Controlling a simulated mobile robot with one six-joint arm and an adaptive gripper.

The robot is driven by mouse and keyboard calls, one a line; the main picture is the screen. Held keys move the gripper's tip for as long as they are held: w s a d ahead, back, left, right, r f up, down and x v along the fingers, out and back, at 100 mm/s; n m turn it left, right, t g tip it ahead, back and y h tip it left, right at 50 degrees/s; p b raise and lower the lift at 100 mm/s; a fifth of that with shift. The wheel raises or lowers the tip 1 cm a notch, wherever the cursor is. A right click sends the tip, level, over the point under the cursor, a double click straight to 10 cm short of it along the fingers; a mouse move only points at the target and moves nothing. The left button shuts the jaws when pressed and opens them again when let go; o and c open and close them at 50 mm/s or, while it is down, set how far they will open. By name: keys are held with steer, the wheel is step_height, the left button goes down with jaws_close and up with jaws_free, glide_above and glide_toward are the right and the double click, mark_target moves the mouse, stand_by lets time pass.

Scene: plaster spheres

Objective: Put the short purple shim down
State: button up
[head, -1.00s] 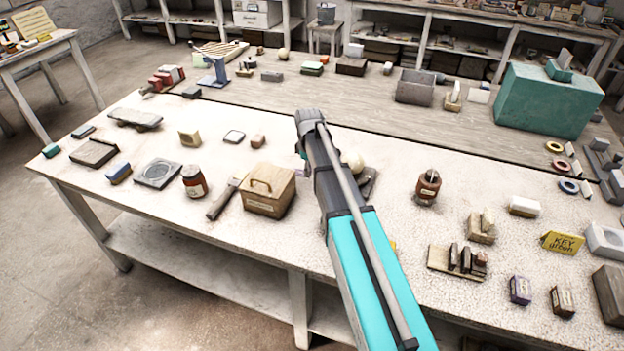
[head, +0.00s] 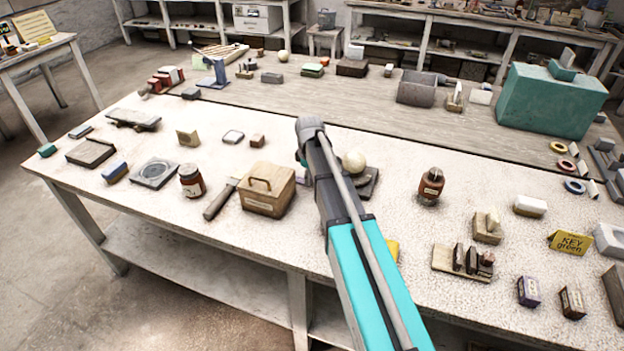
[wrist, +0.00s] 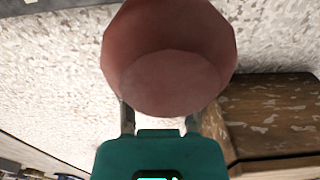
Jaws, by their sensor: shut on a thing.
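My gripper (wrist: 160,118) is shut on a pinkish-brown, rounded, faceted piece (wrist: 168,55), which fills the upper middle of the wrist view. The piece looks more dusky pink than purple, and I cannot tell from its look whether it is the short purple shim. The pale speckled tabletop (wrist: 50,95) lies behind it; I cannot tell the gap. The wooden box (wrist: 270,115) is to the right of my gripper in the wrist view. In the head view my arm hides the gripper's fingers and the held piece, near the wooden box (head: 268,192).
A pale ball (head: 354,162) on a dark base stands just right of my arm. A brown jar (head: 431,186) is farther right. A handled tool (head: 220,200) and another jar (head: 191,181) are left of the box. Clear tabletop lies between the ball and the right jar.

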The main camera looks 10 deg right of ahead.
steer(key=shift+f, duration=0.15)
steer(key=o, duration=0.9)
steer(key=shift+c, duration=0.2)
steer(key=shift+r, duration=0.2)
step_height(320, 180, up, 12)
steer(key=p, duration=1.2)
stand_by(0.4)
steer(key=shift+s, duration=0.1)
